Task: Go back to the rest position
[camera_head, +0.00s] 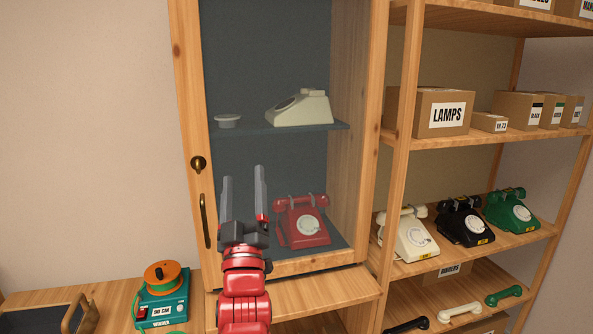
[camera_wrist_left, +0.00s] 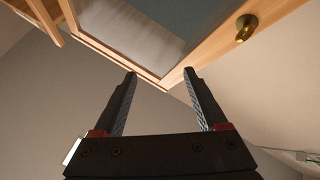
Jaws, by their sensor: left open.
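My left gripper (camera_head: 244,190) is raised in front of the wooden cabinet, its two fingers apart and pointing up. It also shows in the left wrist view (camera_wrist_left: 160,82), with nothing between its fingers. The cabinet's front frame (camera_head: 187,100) has a round brass lock and a dark handle (camera_head: 205,221) on its left side. A red dial phone (camera_head: 302,224) sits on the cabinet's lower level, just right of the gripper in the head view. My right gripper is in neither view.
A cream phone body (camera_head: 300,108) and a small pale round part (camera_head: 228,121) are on the cabinet's upper shelf. An open rack at right holds boxes (camera_head: 441,112), several dial phones (camera_head: 464,222) and handsets. A teal winder (camera_head: 162,300) with an orange reel stands on the lower-left counter.

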